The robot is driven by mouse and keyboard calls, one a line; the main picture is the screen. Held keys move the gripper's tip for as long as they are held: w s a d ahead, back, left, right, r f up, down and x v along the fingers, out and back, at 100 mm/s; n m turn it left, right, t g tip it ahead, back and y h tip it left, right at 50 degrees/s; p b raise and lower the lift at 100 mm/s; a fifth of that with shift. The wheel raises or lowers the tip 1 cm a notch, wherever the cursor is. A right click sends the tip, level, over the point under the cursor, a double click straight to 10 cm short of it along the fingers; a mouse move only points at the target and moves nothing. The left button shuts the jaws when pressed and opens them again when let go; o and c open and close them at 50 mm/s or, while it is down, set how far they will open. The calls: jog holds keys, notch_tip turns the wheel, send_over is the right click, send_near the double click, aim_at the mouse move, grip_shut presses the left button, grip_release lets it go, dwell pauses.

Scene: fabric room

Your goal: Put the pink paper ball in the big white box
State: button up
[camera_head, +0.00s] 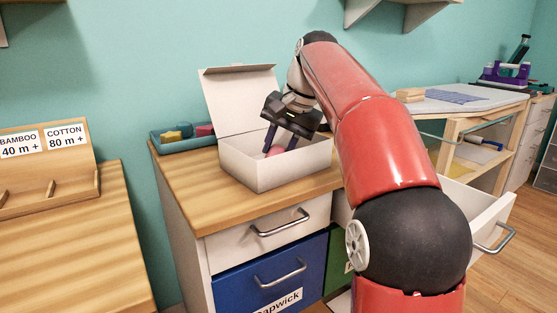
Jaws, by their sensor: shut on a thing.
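The big white box (262,172) stands on the wooden top of the cabinet with its lid raised at the back. My gripper (279,146) reaches down into the box's opening from above. Its two dark fingers are shut on the pink paper ball (276,150), which shows between the fingertips, at about the level of the box's front rim. The lower part of the ball and the box's floor are hidden by the front wall, so I cannot tell whether the ball touches the floor.
A blue tray (170,145) with colored items sits left of the box. The wooden cabinet top (205,205) is clear in front. An open white drawer (483,215) juts out at the right. A wooden table (70,245) with a labelled rack stands at the left.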

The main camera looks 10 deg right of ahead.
jog(key=shift+f, duration=0.15)
jog(key=o, duration=1)
jog(key=p+v, duration=0.5)
jog(key=v, duration=0.7)
jog(key=shift+s, duration=0.1)
